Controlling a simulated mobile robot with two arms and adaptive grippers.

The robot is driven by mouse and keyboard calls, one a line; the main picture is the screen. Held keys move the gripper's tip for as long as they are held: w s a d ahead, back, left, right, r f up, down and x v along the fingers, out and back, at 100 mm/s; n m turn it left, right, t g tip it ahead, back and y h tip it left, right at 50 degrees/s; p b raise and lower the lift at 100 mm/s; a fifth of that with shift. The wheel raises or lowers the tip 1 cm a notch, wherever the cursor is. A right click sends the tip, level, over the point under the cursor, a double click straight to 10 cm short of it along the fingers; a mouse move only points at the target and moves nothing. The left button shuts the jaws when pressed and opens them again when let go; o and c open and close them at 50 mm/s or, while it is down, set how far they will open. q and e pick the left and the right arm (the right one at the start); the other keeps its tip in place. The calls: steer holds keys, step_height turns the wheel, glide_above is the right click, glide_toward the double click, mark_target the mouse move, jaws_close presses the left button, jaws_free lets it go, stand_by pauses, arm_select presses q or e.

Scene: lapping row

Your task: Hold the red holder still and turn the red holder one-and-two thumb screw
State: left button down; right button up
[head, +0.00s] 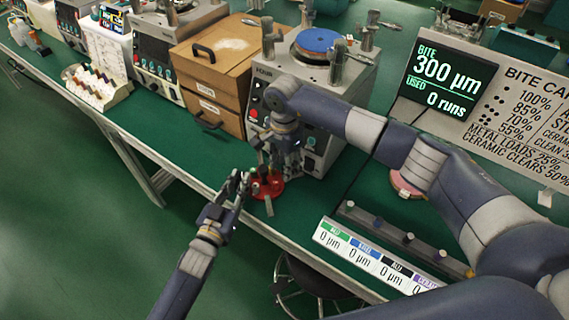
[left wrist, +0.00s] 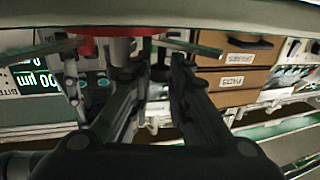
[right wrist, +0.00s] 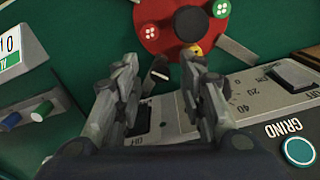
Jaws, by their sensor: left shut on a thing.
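The red holder (head: 268,187) is a round red disc at the bench's front edge. In the right wrist view its red face (right wrist: 165,38) carries coloured buttons and a dark centre, with grey bars sticking out at its rim. My left gripper (head: 240,184) is at the holder's left edge, shut on it; the exact part gripped is unclear. The left wrist view shows a red part (left wrist: 105,29) above the fingers. My right gripper (right wrist: 160,66) is open, pointing down over the holder. A small dark piece (right wrist: 160,70) shows between its fingertips. I cannot tell which thumb screw that is.
A lapping machine (head: 318,90) with a blue plate stands behind the holder, beside wooden drawers (head: 210,70). A labelled readout strip (head: 370,255) and a rail with several pegs lie to the right. A bite display (head: 440,80) stands at the back right.

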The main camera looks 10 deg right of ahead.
steer(key=shift+f, duration=0.2)
steer(key=shift+c, duration=0.4)
jaws_close()
